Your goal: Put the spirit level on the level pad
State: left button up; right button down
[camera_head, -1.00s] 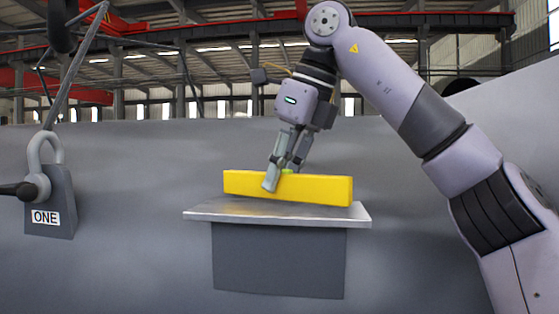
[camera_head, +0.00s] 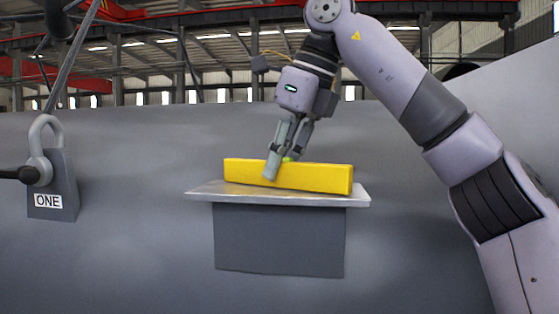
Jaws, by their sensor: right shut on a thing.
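The yellow spirit level (camera_head: 315,178) is a long bar with a small green vial near its top middle. It lies lengthwise along the level pad (camera_head: 215,190), a light metal plate on a grey block. Its underside appears to touch the plate or sit very close above it; I cannot tell which. My right gripper (camera_head: 282,168) comes down from above and is shut on the level, left of its middle. One finger shows in front of the level; the other is partly hidden behind. My left gripper is not in view.
A grey padlock-like weight marked ONE (camera_head: 62,185) hangs at the left from a dark rod. A large grey curved shell wall (camera_head: 130,240) fills the space behind and below the pad. The pad's surroundings are clear.

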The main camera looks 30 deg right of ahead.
aim_at(297, 163)
jog(key=c, duration=1.4)
grip_release()
jog(key=v, duration=0.6)
jog(key=shift+s+r, duration=0.1)
jog(key=shift+s, duration=0.05)
jog(key=shift+s+d+r, duration=0.1)
jog(key=shift+d+r, duration=0.05)
jog(key=shift+r, duration=0.5)
